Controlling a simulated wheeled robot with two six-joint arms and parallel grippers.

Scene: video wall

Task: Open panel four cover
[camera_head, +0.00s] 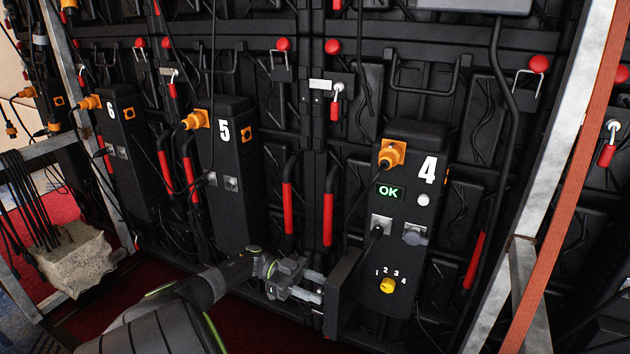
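Panel four (410,220) is a tall black box with a white 4, right of centre. My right gripper is not in view.
Panels five (232,180) and six (125,150) stand to the left. A metal post with an orange strap (565,180) rises at the right. A stone-like weight (75,262) sits at the lower left.

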